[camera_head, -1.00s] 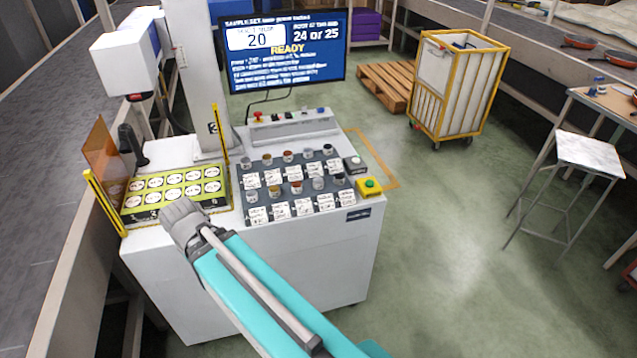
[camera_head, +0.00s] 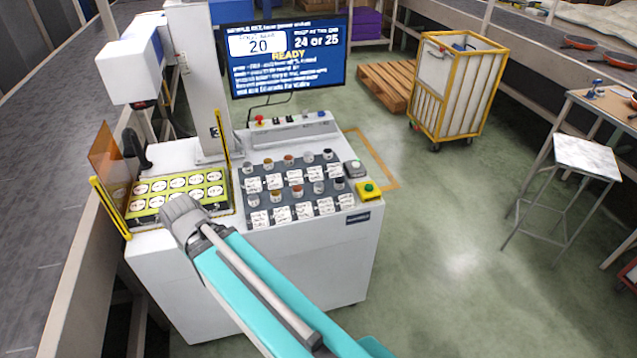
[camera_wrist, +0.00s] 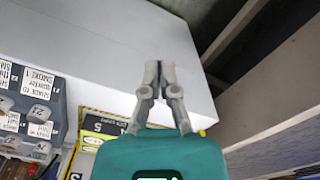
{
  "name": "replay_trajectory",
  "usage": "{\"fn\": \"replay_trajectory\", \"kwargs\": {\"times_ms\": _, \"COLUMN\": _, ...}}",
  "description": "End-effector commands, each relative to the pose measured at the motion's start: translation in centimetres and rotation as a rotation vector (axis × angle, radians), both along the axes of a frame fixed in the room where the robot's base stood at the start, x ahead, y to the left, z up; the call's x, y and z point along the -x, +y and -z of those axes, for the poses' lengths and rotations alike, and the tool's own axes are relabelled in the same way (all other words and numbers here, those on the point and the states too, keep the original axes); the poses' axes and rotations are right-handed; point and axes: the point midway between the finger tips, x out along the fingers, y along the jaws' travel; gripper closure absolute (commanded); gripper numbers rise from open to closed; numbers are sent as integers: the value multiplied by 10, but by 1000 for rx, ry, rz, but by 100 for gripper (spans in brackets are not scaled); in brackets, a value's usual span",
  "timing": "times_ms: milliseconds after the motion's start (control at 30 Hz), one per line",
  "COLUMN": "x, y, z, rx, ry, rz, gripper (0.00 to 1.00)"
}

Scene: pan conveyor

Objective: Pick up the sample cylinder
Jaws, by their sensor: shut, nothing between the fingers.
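Several small sample cylinders with differently coloured tops stand in two rows on a dark labelled rack (camera_head: 262,220) on the white bench. One stands in the front row (camera_head: 318,187). I cannot tell which one the task means. Part of the rack, with grey numbered pieces (camera_wrist: 40,112), shows at the left of the wrist view. My gripper (camera_wrist: 160,65) is shut and empty, with its fingertips together over a plain white surface. In the head view my wrist hangs at the bench's front edge, left of the rack, and its fingers are hidden.
A yellow-green tray (camera_head: 142,210) with round white spots lies left of the rack, between yellow posts. A green button on a yellow box (camera_head: 368,190) is at the bench's right. A monitor (camera_head: 287,55) stands behind. A stool (camera_head: 586,158) and a yellow-framed cart (camera_head: 455,95) stand right, with clear floor between.

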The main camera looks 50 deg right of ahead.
Motion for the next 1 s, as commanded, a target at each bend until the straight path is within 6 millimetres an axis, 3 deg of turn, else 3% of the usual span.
{"fn": "replay_trajectory", "kwargs": {"times_ms": 33, "x": 0, "y": 0, "z": -15, "rx": 0, "ry": 0, "rz": 0, "gripper": 100}}
{"fn": "replay_trajectory", "kwargs": {"times_ms": 233, "x": 0, "y": 0, "z": -37, "rx": 1, "ry": 0, "rz": 0, "gripper": 100}}
{"fn": "replay_trajectory", "kwargs": {"times_ms": 667, "x": 0, "y": 0, "z": -41, "rx": 1, "ry": 0, "rz": 0, "gripper": 100}}
{"fn": "replay_trajectory", "kwargs": {"times_ms": 900, "x": 0, "y": 0, "z": -41, "rx": 1, "ry": 0, "rz": 0, "gripper": 55}}
{"fn": "replay_trajectory", "kwargs": {"times_ms": 1000, "x": 0, "y": 0, "z": -41, "rx": 1, "ry": 0, "rz": 0, "gripper": 43}}
